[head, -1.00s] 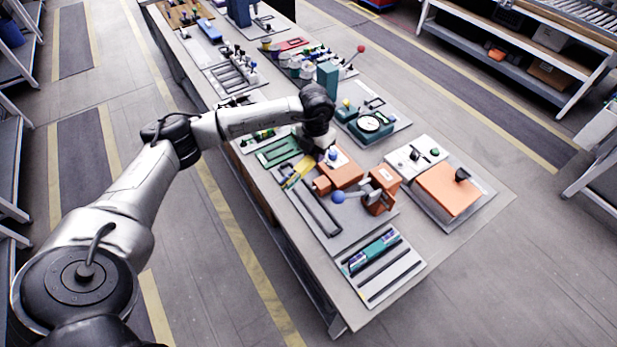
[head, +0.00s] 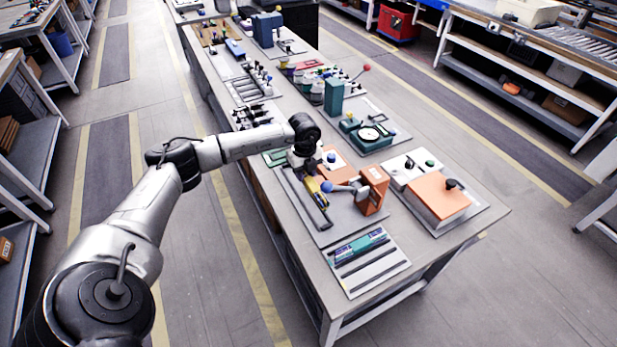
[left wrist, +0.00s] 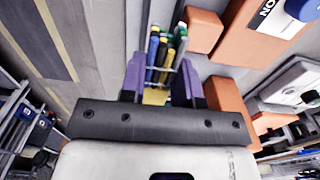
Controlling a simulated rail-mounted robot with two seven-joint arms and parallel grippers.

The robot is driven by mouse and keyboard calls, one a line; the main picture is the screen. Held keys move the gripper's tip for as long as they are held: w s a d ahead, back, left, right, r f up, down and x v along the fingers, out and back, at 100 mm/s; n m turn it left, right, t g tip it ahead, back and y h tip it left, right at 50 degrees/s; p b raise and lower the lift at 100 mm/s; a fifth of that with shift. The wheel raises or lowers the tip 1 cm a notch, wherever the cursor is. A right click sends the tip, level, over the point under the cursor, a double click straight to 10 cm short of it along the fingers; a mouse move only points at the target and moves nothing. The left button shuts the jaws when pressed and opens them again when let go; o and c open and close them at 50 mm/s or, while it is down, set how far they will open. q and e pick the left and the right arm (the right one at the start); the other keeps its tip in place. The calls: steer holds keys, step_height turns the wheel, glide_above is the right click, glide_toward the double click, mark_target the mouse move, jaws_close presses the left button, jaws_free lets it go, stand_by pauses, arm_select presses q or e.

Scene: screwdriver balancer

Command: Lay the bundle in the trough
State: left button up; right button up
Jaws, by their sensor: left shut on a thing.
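My left gripper (head: 310,175) is low over the grey plate at the near part of the bench. In the left wrist view its purple fingers (left wrist: 160,82) are shut on a bundle (left wrist: 165,52) of thin rods with blue, yellow and green ends. In the head view a yellow part (head: 318,191) shows just below the gripper. A long dark channel (head: 322,221), which looks like the trough, lies on the plate under and in front of the gripper. The gripper hides its far part. I cannot tell whether the bundle touches it. My right gripper is not in view.
A slotted tray with a teal piece (head: 358,246) lies nearer. An orange box (head: 438,197) is further right. Bare bench shows along the left edge.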

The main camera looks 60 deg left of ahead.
mark_target(305, 195)
arm_select(q)
steer(key=shift+a+f+b, duration=0.2)
steer(key=shift+f+b, duration=0.65)
steer(key=shift+f, duration=0.1)
step_height(305, 195, down, 3)
steer(key=b, duration=0.2)
steer(key=shift+b, duration=0.3)
steer(key=shift+f, duration=1.25)
steer(key=shift+f, duration=0.2)
steer(key=shift+f, duration=0.4)
